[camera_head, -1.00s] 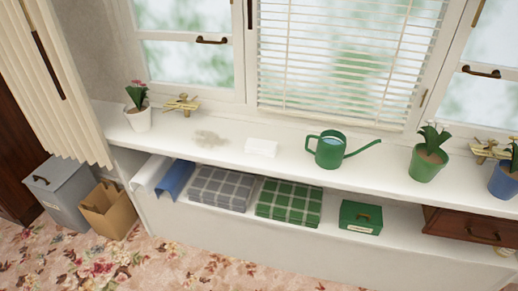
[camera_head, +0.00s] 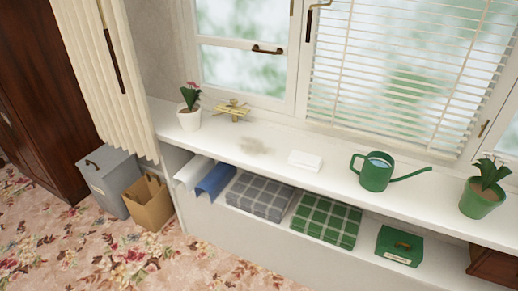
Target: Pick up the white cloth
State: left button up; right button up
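A small folded white block (camera_head: 305,160), which looks like a folded cloth, lies on the white windowsill (camera_head: 330,178) left of the green watering can (camera_head: 376,174). A second white cloth (camera_head: 192,173) hangs over the front edge of the lower shelf at its left end, beside a blue cloth (camera_head: 215,181). I cannot tell for certain which of the two is the task's white cloth. Neither of my grippers is in view.
A greyish smudge (camera_head: 256,146) marks the sill. Potted plants (camera_head: 190,108) stand at both sides. The lower shelf holds a grey checked blanket (camera_head: 259,195), a green checked blanket (camera_head: 326,219) and a green box (camera_head: 399,246). Bins (camera_head: 110,182) stand on the floor left.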

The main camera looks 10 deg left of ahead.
aim_at(303, 160)
jog(key=i+j+z, duration=0.1)
jog(key=j, duration=0.3)
jog(key=i+j+z, duration=0.1)
jog(key=i+j, duration=0.15)
jog(key=j, duration=0.15)
jog(key=i+j+z, duration=0.15)
jog(key=j, duration=0.25)
jog(key=i+j+z, duration=0.1)
jog(key=j, duration=0.3)
jog(key=i+j+z, duration=0.1)
jog(key=j, duration=0.35)
jog(key=i, duration=0.05)
